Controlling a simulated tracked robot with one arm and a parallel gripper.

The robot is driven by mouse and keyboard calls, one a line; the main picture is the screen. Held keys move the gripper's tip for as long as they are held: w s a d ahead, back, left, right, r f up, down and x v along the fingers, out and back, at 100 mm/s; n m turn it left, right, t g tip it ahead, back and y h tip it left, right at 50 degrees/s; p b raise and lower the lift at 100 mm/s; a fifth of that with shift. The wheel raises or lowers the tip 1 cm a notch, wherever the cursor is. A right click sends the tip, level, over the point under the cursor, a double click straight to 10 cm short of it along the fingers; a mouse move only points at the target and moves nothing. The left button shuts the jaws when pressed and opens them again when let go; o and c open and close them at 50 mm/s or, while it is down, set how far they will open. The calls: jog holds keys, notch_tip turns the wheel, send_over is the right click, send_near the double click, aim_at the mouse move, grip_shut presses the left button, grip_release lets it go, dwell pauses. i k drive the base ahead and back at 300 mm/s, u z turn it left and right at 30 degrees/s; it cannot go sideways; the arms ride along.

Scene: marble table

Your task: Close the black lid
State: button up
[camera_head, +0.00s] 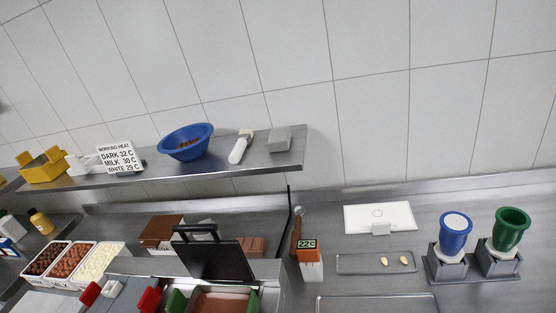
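The black lid (218,261) stands raised and tilted at the lower middle, with a black handle (195,232) along its top edge. It rises behind an open tub of brown contents (220,304), part of a steel unit (150,266) cut off by the bottom edge of the picture. The lid is open and the tub's contents show in front of it. My gripper is not in view, so its place relative to the lid cannot be told.
A steel shelf (235,164) above holds a blue bowl (186,142). Trays of chips (70,262) stand left. An orange-topped box (309,262), a shallow tray (376,263), and blue (455,234) and green (510,230) cups stand right. Red (149,299) and green (177,303) pieces flank the tub's left.

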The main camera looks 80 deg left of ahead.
aim_at(217, 259)
jog(key=u, duration=2.4)
jog(key=k, duration=0.5)
jog(key=z, duration=0.05)
jog(key=i, duration=0.45)
jog(key=z, duration=0.15)
